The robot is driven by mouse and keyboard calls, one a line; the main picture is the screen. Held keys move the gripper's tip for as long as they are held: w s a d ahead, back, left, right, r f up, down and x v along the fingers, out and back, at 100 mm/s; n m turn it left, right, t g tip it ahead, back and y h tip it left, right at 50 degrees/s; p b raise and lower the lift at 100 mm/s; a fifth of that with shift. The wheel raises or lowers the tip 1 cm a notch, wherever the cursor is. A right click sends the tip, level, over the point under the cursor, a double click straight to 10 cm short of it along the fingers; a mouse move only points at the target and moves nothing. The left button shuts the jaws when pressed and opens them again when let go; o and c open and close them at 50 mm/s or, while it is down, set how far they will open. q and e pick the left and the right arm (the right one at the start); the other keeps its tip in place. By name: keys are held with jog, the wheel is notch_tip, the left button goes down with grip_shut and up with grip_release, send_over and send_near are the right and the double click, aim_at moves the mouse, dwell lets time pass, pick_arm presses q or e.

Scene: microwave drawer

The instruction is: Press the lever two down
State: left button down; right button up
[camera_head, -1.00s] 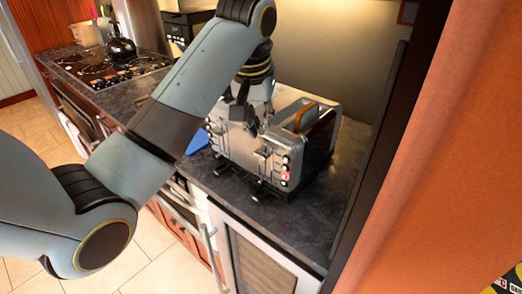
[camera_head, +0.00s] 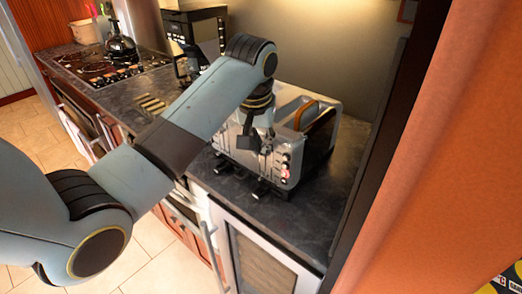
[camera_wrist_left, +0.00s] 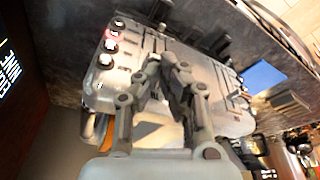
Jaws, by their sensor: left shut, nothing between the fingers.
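The silver toaster (camera_head: 319,150) stands on the dark counter with a brown bread slice (camera_head: 304,114) in a slot. It also shows in the left wrist view (camera_wrist_left: 112,82). Two dark levers, one nearer (camera_head: 261,188) and one farther (camera_head: 223,166), stick out low on its front. In the left wrist view they are dark knobs near the toaster's base (camera_wrist_left: 160,12) (camera_wrist_left: 216,42). My left gripper (camera_head: 252,143) is shut and empty in front of the toaster's front face, above the levers. Its fingertips show together in the left wrist view (camera_wrist_left: 170,72). Contact cannot be told.
A hob with a black kettle (camera_head: 121,47) and a black appliance (camera_head: 201,24) stand farther left on the counter (camera_head: 318,218). A blue item (camera_wrist_left: 262,76) lies beside the toaster. A dark panel and orange wall (camera_head: 430,170) close the right side.

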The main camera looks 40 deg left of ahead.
pick_arm(q)
jog(key=shift+f, duration=0.1)
jog(key=b+x, duration=0.1)
jog(key=x, duration=0.1)
jog(key=s+x, duration=0.1)
jog(key=x, duration=0.1)
jog(key=b+x, duration=0.1)
jog(key=x, duration=0.1)
jog(key=shift+s+d+f+b, duration=0.2)
jog(key=shift+d+f+b, duration=0.15)
jog(key=shift+f, duration=0.2)
jog(key=shift+a+r, duration=0.1)
jog(key=shift+r, duration=0.15)
jog(key=shift+s+r+p, duration=0.1)
jog(key=shift+p, duration=0.35)
jog(key=s+d+p+v, duration=0.1)
jog(key=s+v, duration=0.1)
jog(key=v, duration=1.1)
jog(key=shift+s+p, duration=0.2)
jog(key=shift+p, duration=0.2)
